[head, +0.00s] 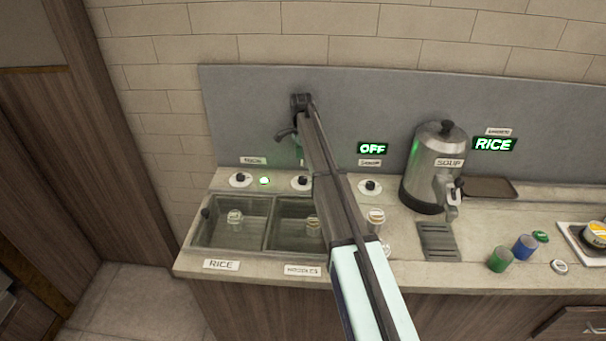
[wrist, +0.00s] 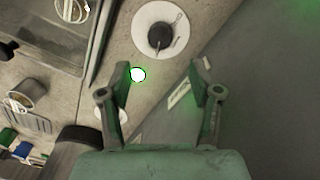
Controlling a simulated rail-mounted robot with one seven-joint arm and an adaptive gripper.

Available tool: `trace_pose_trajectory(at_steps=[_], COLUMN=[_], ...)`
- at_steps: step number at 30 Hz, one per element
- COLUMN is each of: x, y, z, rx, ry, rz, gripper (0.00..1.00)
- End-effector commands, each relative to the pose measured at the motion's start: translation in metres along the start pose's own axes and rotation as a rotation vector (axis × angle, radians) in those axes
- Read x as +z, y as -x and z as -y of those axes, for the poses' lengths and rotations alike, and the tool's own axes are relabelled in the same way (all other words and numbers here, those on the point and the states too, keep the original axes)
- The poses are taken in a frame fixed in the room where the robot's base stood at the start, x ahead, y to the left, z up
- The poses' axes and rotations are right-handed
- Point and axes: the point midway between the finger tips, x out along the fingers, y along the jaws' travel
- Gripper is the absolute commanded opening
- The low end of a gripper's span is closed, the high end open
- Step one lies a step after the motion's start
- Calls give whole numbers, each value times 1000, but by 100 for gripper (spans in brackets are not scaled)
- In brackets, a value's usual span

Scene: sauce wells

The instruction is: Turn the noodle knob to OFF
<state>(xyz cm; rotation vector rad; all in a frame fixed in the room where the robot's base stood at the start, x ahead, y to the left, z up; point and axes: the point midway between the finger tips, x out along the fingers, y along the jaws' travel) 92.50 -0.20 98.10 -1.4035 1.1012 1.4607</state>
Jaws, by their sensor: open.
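The noodle knob (head: 301,182) is a dark knob on a white round plate behind the noodle well, close beside my arm in the head view. In the wrist view what appears to be the same knob (wrist: 160,38) shows at the top, beyond my fingertips. My gripper (wrist: 163,69) is open and empty, with its fingers apart on either side below the knob and not touching it. A lit green-edged lamp (wrist: 138,75) shows between the fingers.
The rice knob (head: 240,179) is to the left and another knob (head: 370,187) to the right. A steel soup pot (head: 432,165) stands further right, near a green cup (head: 500,260) and a blue cup (head: 524,247). The backsplash (head: 250,120) rises behind. An OFF display (head: 372,149) is lit.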

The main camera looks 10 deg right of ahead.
Motion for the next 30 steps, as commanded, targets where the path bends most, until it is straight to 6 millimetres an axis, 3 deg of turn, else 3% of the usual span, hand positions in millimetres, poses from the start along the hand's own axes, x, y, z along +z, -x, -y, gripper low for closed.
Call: trace_pose_trajectory(at_steps=[6, 13, 18, 27, 28, 30], x=[0, 0, 0, 0, 0, 0], y=[-41, -74, -85, -88, -88, -88], z=[-1, 0, 0, 0, 0, 0], rx=[2, 1, -1, -1, -1, -1], ry=[0, 0, 0, 1, 1, 1], rz=[1, 1, 0, 0, 0, 0], gripper=[63, 63, 63, 63, 60, 35])
